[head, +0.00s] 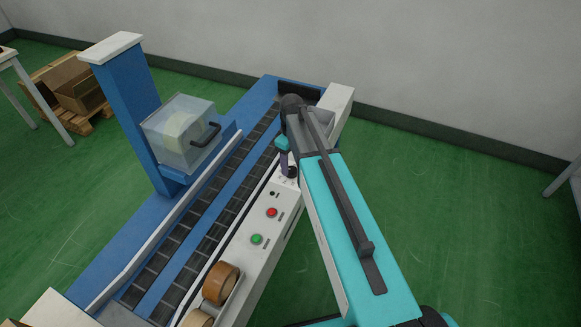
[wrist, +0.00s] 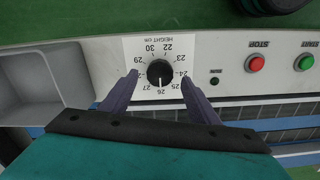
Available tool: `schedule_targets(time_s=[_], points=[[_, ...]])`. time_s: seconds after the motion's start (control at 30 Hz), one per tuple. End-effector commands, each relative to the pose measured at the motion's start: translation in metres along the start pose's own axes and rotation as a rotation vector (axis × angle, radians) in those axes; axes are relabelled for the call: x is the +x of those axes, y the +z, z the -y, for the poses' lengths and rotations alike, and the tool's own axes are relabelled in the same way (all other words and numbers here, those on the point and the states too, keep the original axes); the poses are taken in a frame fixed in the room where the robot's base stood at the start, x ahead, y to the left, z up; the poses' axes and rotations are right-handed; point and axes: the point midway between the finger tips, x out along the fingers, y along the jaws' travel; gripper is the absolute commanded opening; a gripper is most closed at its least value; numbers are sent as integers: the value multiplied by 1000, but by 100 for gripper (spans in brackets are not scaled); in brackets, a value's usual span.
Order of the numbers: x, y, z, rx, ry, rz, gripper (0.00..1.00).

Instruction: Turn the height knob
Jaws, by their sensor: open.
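The height knob (wrist: 159,72) is a round black knob on a white dial plate marked "HEIGHT cm", upside down in the wrist view. Numbers from 22 to 30 ring it, and a pale mark on its lower edge seems to point near 26. My gripper (wrist: 159,84) is open, with one purple-grey finger on each side of the knob. Gaps show between the fingers and the knob; I cannot tell how far the tips are from the panel. In the head view, my gripper (head: 286,160) is over the far end of the white panel, largely covering the dial.
A red STOP button (wrist: 257,63) and green START button (wrist: 304,62) sit beside the dial, with a small dark fitting (wrist: 214,81) between. Tape rolls (head: 221,283) lie at the panel's near end. A blue column (head: 130,115) carries a clear box (head: 180,135) across the conveyor.

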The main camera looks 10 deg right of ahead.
Motion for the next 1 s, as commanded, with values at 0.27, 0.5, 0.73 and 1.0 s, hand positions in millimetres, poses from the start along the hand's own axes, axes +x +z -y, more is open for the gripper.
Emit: schedule_targets(time_s=[0.27,0.5,0.73,1.0], points=[[24,-1,0,-1,0,0,55],[29,-1,0,-1,1,-1,55],[29,-1,1,-2,1,-1,47],[28,-1,1,-2,0,0,14]])
